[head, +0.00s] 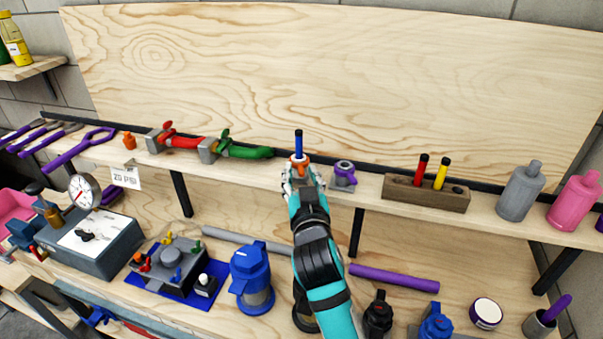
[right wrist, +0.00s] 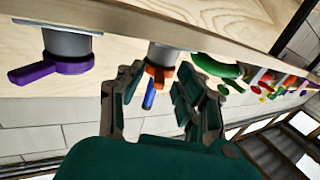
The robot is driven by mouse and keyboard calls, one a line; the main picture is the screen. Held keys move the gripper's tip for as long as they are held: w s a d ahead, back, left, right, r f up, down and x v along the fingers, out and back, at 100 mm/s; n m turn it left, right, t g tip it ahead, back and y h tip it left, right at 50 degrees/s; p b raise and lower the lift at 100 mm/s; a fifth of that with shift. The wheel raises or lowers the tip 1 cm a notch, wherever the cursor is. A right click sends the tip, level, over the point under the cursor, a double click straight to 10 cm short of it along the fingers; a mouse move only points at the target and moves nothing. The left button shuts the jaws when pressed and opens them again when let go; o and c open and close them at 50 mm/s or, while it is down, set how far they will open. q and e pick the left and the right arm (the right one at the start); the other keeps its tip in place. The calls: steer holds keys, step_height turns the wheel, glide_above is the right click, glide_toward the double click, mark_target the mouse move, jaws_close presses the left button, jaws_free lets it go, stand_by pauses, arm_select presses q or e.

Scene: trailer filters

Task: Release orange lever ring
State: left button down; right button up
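The orange lever ring (head: 299,158) is on the shelf's front part, behind my right gripper's fingertips, with a dark blue upright piece (head: 298,142) above it. In the right wrist view, the orange ring (right wrist: 161,74) sits at the base of a grey cylinder (right wrist: 165,53), and a blue lever-like piece (right wrist: 149,97) sticks out by it. My right gripper (head: 302,181) is open; in its wrist view the fingers (right wrist: 156,82) stand on both sides of the ring, with gaps visible. Contact cannot be told. My left gripper is not in view.
A purple lever ring (head: 344,176) stands close to the right of my gripper. Green (head: 245,151) and red (head: 183,141) pieces are to the left. A wooden block (head: 425,194) holds red and yellow sticks.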

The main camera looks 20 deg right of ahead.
steer(key=shift+c, duration=1.1)
jaws_close()
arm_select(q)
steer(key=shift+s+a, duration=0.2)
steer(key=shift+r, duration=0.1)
